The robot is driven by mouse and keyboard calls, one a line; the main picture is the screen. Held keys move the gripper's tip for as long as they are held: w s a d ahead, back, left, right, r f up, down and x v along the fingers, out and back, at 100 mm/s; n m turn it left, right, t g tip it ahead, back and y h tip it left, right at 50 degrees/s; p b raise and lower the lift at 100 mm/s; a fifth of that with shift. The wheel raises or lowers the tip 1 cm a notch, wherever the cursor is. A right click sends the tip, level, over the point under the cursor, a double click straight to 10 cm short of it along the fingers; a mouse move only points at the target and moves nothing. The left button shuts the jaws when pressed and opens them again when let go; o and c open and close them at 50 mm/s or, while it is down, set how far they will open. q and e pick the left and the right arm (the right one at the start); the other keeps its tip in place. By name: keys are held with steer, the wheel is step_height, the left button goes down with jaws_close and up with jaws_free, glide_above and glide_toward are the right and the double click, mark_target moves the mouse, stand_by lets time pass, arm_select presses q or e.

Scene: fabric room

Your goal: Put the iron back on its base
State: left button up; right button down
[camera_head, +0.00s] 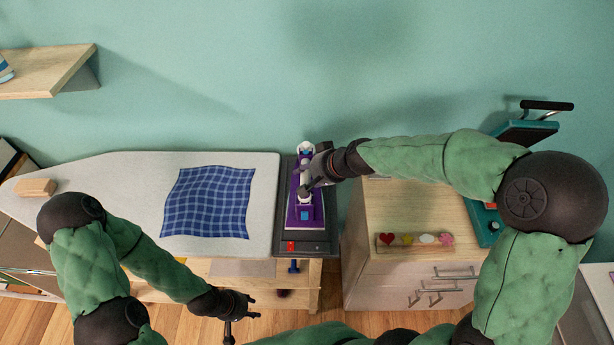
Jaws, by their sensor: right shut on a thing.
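The purple and white iron (304,214) is over the dark grey base (318,246) at the right end of the ironing board, roughly lined up with it. Seen from above, I cannot tell whether it touches the base. My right gripper (308,180) is shut on the iron's handle from the right and hides part of it. My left gripper (252,307) is empty and appears open, low in front of the board and away from the iron.
A blue checked cloth (208,202) lies on the white ironing board (130,172). A wooden block (36,187) sits at the board's left. Right of the base, a wooden cabinet (390,215) carries a strip of colored shapes (415,242) and a teal press (525,132).

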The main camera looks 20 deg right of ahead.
steer(key=shift+w+d+f+b, duration=0.1)
steer(key=shift+w+f+b, duration=0.1)
steer(key=shift+f+b, duration=0.5)
steer(key=shift+w+d+f+b, duration=0.1)
steer(key=shift+w+f+b, duration=0.15)
steer(key=shift+f, duration=0.7)
steer(key=shift+s+f, duration=0.1)
steer(key=shift+f, duration=0.05)
steer(key=c, duration=0.8)
jaws_free()
steer(key=shift+s+a+f, duration=0.1)
steer(key=shift+f, duration=0.05)
steer(key=shift+s+r, duration=0.1)
steer(key=shift+r, duration=0.4)
steer(key=p+v, duration=0.3)
steer(key=v, duration=0.8)
steer(key=shift+s, duration=0.15)
